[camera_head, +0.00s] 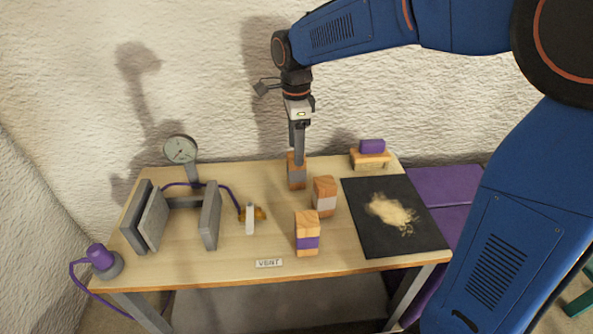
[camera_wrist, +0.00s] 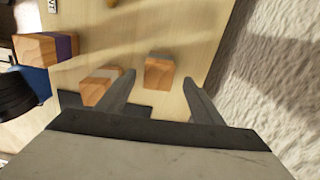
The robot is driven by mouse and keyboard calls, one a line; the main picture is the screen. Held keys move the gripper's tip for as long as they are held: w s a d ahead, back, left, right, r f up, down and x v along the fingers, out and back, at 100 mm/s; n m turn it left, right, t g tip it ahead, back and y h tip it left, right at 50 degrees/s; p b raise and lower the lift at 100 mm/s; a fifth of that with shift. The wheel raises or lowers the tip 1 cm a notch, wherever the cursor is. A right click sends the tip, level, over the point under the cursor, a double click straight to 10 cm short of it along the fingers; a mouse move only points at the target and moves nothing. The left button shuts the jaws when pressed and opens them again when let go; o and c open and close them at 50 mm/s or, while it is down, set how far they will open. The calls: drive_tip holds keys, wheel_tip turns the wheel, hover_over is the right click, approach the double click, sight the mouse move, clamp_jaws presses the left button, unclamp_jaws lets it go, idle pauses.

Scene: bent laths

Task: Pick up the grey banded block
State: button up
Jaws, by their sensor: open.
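The grey banded block (camera_head: 297,181) stands upright near the table's back edge, a wooden block with a grey band around it. In the wrist view its wooden top (camera_wrist: 158,76) shows between my fingertips, with bare gaps on both sides. My gripper (camera_head: 299,158) is open and points down at this block, its fingers overlapping the block's top in the head view. I cannot tell how far the tips reach down beside it. A wooden block with a paler band (camera_head: 324,195) stands just in front and to the right. A purple-banded block (camera_head: 307,234) stands nearer the front edge.
A black mat (camera_head: 362,239) with a pale powder heap lies at right. Behind it a small wooden stand (camera_head: 370,159) bears a purple block. A dial gauge (camera_head: 181,151) and grey plates (camera_head: 210,216) stand at left. A rough wall rises close behind the table.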

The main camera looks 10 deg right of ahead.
sight(296, 173)
wheel_tip(296, 173, down, 10)
drive_tip(key=shift+s+f, duration=0.1)
idle(0.5)
drive_tip(key=c, duration=1.3)
drive_tip(key=shift+o, duration=0.2)
